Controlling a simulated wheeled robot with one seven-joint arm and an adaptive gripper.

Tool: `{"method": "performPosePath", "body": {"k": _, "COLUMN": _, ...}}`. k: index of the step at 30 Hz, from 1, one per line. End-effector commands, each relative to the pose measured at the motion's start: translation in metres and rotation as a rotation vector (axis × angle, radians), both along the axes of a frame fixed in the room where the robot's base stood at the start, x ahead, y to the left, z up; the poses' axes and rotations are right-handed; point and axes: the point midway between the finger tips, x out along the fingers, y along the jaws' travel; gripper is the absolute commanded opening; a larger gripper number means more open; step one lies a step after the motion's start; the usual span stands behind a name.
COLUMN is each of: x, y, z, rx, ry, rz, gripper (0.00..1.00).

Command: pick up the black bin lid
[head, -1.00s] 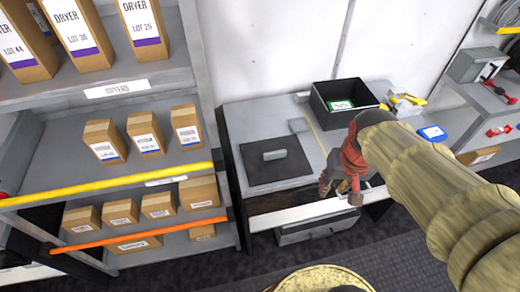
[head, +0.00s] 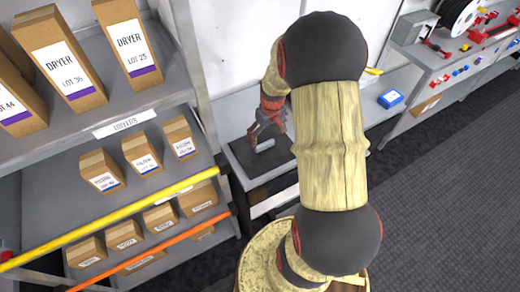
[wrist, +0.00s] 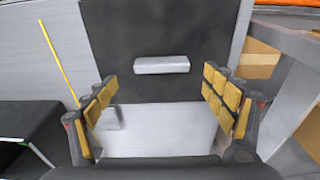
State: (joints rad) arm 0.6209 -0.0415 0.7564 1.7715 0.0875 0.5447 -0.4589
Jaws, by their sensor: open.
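The black bin lid (wrist: 120,35) lies flat on the grey workbench, with a light grey bar handle (wrist: 161,65) at its middle. In the head view the lid (head: 268,164) is partly hidden by my arm and gripper. My gripper (head: 266,128) is above the lid, close to the handle. In the wrist view my gripper (wrist: 162,98) is open and empty, its yellow-padded fingers wide apart. The handle shows centred between the fingers, beyond their tips. I see no contact with it.
A shelf rack with boxes and a yellow rail (head: 110,222) stands left of the bench. In the wrist view a black bin (wrist: 28,135) shows at lower left; my arm hides it in the head view. A blue item (head: 390,98) lies on the bench's right part.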

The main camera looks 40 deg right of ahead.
Motion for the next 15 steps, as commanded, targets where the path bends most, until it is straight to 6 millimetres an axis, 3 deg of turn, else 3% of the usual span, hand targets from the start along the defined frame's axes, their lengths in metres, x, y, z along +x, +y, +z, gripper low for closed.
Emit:
{"method": "performPosePath", "body": {"k": 8, "x": 0.003, "y": 0.002, "z": -0.025, "rx": 0.001, "ry": 0.002, "rz": 0.0, "gripper": 0.89}}
{"method": "performPosePath", "body": {"k": 15, "x": 0.008, "y": 0.002, "z": -0.058, "rx": 0.002, "ry": 0.002, "rz": -0.001, "gripper": 0.89}}
